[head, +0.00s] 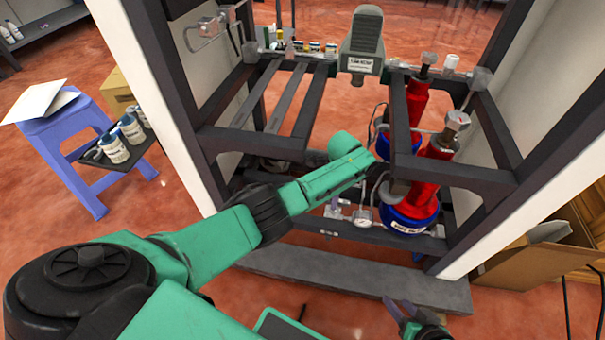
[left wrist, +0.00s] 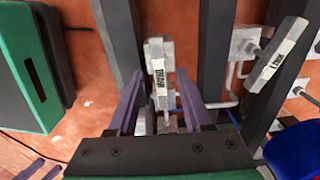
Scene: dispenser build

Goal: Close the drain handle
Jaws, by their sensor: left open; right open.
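A grey handle with a white label (left wrist: 158,80) lies between the fingers of my left gripper (left wrist: 158,103) in the left wrist view. The fingers are purple, open and apart on either side of it; I cannot tell whether they touch it. The label is too small to read surely. A second labelled grey handle (left wrist: 277,58) sits tilted to the right, outside the fingers. In the head view my left arm reaches into the lower frame, and its gripper (head: 335,207) is mostly hidden by my forearm. My right gripper (head: 398,308) is open and empty in front of the frame.
Dark metal beams (head: 432,172) surround the work area. Red cylinders (head: 424,172) with blue bases (head: 408,219) stand at the right. Thin grey pipes (left wrist: 230,80) run beside the handles. A blue stool (head: 62,140) and a tray of jars (head: 120,145) stand left, outside the frame.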

